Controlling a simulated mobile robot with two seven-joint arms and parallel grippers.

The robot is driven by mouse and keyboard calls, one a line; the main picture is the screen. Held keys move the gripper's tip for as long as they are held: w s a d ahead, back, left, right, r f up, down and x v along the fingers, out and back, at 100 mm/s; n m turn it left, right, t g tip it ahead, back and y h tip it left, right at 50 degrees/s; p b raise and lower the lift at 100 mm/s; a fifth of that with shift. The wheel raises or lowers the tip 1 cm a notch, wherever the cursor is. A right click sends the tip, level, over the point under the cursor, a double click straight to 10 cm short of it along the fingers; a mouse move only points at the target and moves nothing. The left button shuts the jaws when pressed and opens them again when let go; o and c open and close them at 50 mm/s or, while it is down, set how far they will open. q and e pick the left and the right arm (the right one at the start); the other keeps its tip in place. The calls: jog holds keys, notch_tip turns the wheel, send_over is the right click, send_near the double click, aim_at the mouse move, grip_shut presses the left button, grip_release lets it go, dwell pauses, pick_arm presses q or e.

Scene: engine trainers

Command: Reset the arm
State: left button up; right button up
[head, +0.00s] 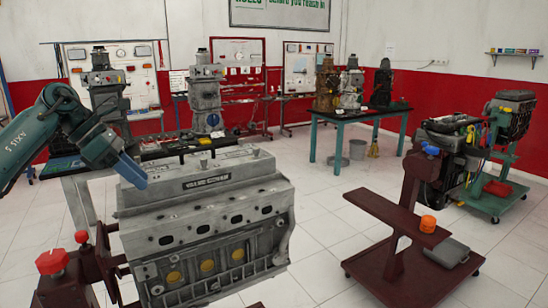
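My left arm comes in from the left edge in teal. Its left gripper (132,172) points down and to the right, with a blue fingertip part near the left end of the grey engine block (205,215). The fingers overlap in this view, so I cannot tell whether they are open or shut, or whether they touch the block. No held object shows. My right gripper is not in view.
The engine block sits on a red stand (80,265) in front. A dark red stand (410,245) with an orange knob is at the right. A teal engine cart (495,200) stands behind it. A teal table (360,112) with engines is at the back. Tiled floor between them is clear.

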pick_arm(q)
jog(key=s+d+f+n+t+h, duration=0.3)
jog(key=d+f+n+h, duration=0.35)
jog(key=d+f, duration=0.4)
jog(key=s+d+f+n+t+h, duration=0.3)
jog(key=d+f+n+h, duration=0.3)
jog(key=d, duration=0.7)
jog(key=s+a+f+n+t+y, duration=0.4)
jog(key=f+n+y, duration=0.4)
jog(key=n, duration=0.5)
jog(key=s+a+f+n+t+y, duration=0.3)
jog(key=s+f+n+y, duration=0.3)
jog(key=f+n, duration=0.5)
jog(key=s+a+f+n+g+y, duration=0.1)
jog(key=s+f+n+g, duration=0.1)
jog(key=s+f+n, duration=0.2)
jog(key=s+a+f+n+g+y, duration=0.1)
jog(key=s+f+n, duration=0.4)
jog(key=s, duration=0.6)
jog(key=shift+s+a+f+g+y, duration=0.15)
jog(key=shift+a+g+y, duration=0.3)
jog(key=shift+g, duration=0.75)
jog(key=shift+a, duration=0.1)
